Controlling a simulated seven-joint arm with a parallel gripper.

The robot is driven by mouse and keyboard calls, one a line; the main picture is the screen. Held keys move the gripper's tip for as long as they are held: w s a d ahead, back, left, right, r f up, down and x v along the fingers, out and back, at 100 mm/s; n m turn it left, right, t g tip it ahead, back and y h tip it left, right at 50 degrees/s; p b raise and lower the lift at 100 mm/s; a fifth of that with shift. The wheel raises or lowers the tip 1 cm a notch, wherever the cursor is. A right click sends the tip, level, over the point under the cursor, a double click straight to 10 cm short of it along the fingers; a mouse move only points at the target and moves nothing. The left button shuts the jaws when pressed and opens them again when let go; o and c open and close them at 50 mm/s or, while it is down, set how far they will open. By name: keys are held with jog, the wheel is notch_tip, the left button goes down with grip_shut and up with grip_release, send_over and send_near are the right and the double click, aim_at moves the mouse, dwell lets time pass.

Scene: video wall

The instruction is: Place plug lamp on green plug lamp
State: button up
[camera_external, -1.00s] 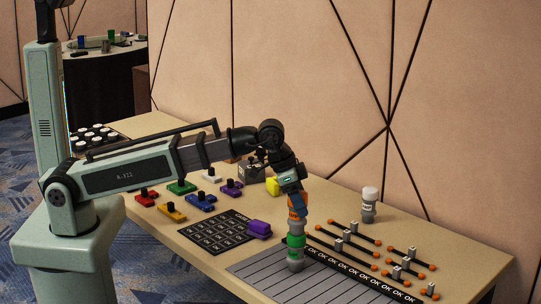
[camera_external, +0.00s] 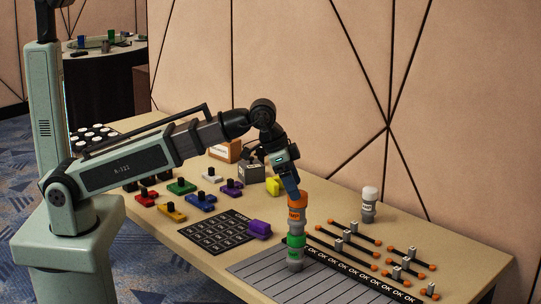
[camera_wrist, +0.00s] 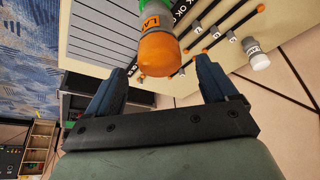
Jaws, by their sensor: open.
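An orange plug lamp (camera_external: 297,203) with an orange top and a grey body stands upright on the green plug lamp (camera_external: 295,243), and the two form a stack at the edge of the grey striped panel. In the wrist view the orange plug lamp (camera_wrist: 158,52) is just beyond the fingertips, with a bit of the green plug lamp (camera_wrist: 138,6) behind it. My gripper (camera_wrist: 163,70) is open with empty jaws, close above the orange top. In the external view my gripper (camera_external: 292,190) hides part of itself, and its finger gap is hard to see.
A white-capped grey lamp (camera_external: 369,206) stands at the back right. Several orange-ended bars with grey clips (camera_external: 350,243) lie right of the stack. A purple block (camera_external: 259,229) and a black grid mat (camera_external: 216,233) are to the left. Coloured switch blocks (camera_external: 200,203) stand farther left.

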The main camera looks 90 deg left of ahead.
jog(key=v, duration=0.6)
jog(key=shift+r, duration=0.25)
jog(key=shift+s, duration=0.15)
